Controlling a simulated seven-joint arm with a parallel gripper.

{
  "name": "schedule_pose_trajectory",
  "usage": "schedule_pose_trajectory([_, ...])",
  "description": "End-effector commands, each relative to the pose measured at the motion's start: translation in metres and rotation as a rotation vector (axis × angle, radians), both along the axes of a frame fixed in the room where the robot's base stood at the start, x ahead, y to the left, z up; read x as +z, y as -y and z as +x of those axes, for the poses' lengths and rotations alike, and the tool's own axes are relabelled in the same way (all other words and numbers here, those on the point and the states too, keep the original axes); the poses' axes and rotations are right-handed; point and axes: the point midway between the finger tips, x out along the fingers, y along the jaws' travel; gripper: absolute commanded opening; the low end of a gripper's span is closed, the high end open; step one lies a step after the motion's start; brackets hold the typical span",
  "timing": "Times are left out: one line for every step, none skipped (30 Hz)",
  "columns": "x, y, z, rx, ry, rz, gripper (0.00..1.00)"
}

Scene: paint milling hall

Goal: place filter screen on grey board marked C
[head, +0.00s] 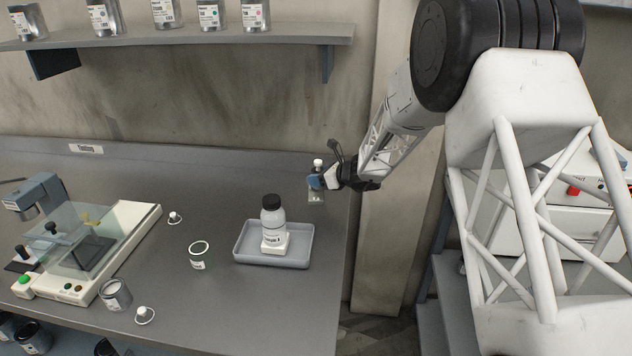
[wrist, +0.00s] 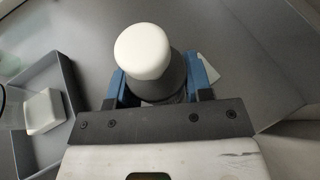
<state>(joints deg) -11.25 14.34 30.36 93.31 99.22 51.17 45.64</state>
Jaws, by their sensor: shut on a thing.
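I cannot tell whether the bottle touches the bench. No grey board marked C can be made out.
A grey tray (head: 243,257) left of my gripper holds a black-capped white bottle (head: 273,222) on a white block. A shelf (head: 200,38) with tins hangs above.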

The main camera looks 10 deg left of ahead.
Motion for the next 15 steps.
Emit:
schedule_pose_trajectory([-0.001,-0.002,0.006,0.0,0.0,0.0,0.17])
schedule_pose_trajectory([-0.001,-0.003,0.009,0.0,0.001,0.0,0.17])
schedule_pose_trajectory([-0.001,-0.005,0.013,0.001,0.002,-0.001,0.17])
schedule_pose_trajectory([-0.001,-0.006,0.016,0.001,0.002,-0.001,0.17])
schedule_pose_trajectory([-0.002,-0.006,0.018,0.0,0.001,0.0,0.17])
schedule_pose_trajectory([-0.002,-0.007,0.021,0.0,0.001,0.0,0.17])
schedule_pose_trajectory([-0.002,-0.008,0.022,0.0,0.0,0.0,0.17])
schedule_pose_trajectory([-0.002,-0.008,0.023,0.0,0.0,0.0,0.17])
schedule_pose_trajectory([-0.002,-0.008,0.024,-0.001,0.0,0.0,0.17])
schedule_pose_trajectory([-0.002,-0.009,0.025,-0.001,0.0,0.0,0.17])
schedule_pose_trajectory([-0.002,-0.009,0.025,-0.001,0.0,0.0,0.17])
schedule_pose_trajectory([-0.002,-0.009,0.025,-0.001,0.0,0.0,0.17])
schedule_pose_trajectory([-0.002,-0.009,0.025,-0.001,0.0,0.0,0.17])
schedule_pose_trajectory([-0.002,-0.009,0.025,-0.001,0.0,0.0,0.17])
schedule_pose_trajectory([-0.002,-0.009,0.025,-0.001,0.0,0.0,0.17])
